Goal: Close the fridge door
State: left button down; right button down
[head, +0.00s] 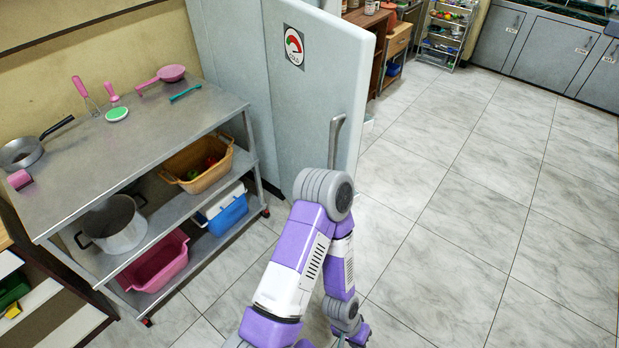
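The pale grey fridge door (300,100) stands near the centre of the head view, with a round red and green gauge sticker high on its face. Its upright metal handle (335,140) is near its right edge. The door's thick free edge faces right and juts into the room. The inside of the fridge is hidden, so I cannot tell how wide the gap is. My purple and white arm rises from the bottom middle, its grey elbow in front of the door's lower part and the handle's lower end. I cannot tell whether they touch. Neither gripper's fingers show.
A metal shelf cart (150,140) with pink utensils on top stands left of the door. Its lower shelves hold a wicker basket (200,172), a steel pot (113,222) and a pink tub (155,262). Tiled floor (480,190) is clear to the right.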

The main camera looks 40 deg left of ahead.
aim_at(320, 63)
jog(key=u, duration=1.75)
